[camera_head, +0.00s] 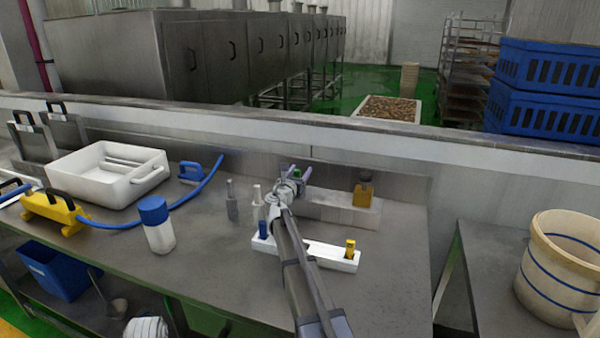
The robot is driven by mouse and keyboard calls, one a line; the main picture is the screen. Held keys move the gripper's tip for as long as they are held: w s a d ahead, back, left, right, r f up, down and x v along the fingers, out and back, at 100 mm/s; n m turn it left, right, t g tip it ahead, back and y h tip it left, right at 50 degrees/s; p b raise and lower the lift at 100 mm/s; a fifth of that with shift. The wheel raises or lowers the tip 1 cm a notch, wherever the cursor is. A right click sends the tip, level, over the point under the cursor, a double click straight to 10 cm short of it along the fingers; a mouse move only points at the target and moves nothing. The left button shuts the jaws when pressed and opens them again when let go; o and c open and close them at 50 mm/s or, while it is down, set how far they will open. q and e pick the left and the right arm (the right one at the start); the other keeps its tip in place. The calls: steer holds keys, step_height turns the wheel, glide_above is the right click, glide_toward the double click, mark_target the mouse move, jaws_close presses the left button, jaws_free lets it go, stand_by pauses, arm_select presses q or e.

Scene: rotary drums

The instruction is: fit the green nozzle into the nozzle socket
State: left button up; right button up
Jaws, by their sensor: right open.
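My right gripper (296,173) is open above the middle of the grey bench, its fingers pointing away from me. A small green piece, which looks like the green nozzle (297,174), shows between or just behind the fingers; I cannot tell whether they touch it. A pale block (335,208) lies beyond the gripper, with an amber-brown piece (363,190) upright at its right end. A white rack (330,254) nearer me holds a blue nozzle (263,229) and a yellow nozzle (350,248), partly hidden by my right arm. I cannot make out the nozzle socket for certain. My left gripper is not in view.
Slim grey and white bottles (232,201) stand left of the gripper. A blue-capped bottle (157,226), a white tub (110,175) and a blue hose (185,198) lie farther left. A low wall (240,125) closes the back. The bench's right front is clear.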

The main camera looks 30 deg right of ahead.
mark_target(296, 175)
steer(key=v, duration=0.8)
steer(key=shift+d, duration=0.1)
stand_by(0.6)
